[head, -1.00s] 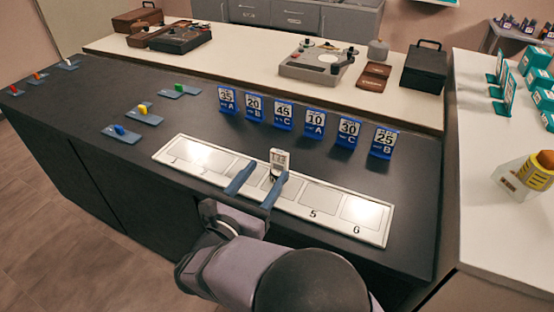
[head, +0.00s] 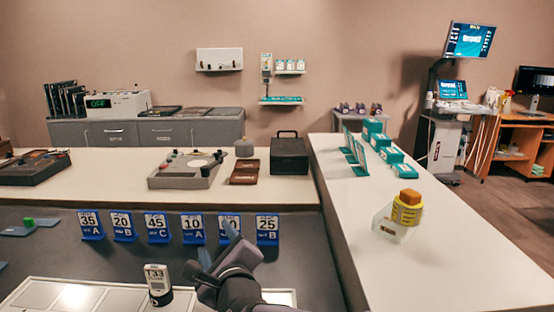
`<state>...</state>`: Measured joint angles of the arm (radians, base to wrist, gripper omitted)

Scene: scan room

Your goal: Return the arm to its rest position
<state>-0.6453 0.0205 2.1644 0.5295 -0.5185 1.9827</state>
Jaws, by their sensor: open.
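My gripper (head: 212,252) is raised over the dark counter (head: 315,270), in front of the row of blue number stands. Its fingers are apart with nothing between them, and it partly covers the stand between 10 A and 25 B. A small white and black device (head: 157,283) with a digital readout stands upright on the white numbered tray (head: 40,281), to the left of my gripper and apart from it. The near part of the tray is out of the frame, and my arm hides some of its right end.
Blue number stands (head: 92,226) line the counter. Behind them, a pale bench holds a grey instrument (head: 187,168), a brown case (head: 245,172) and a black box (head: 289,155). A yellow bottle (head: 407,209) and teal boxes (head: 372,128) stand on the right white counter, whose near part is clear.

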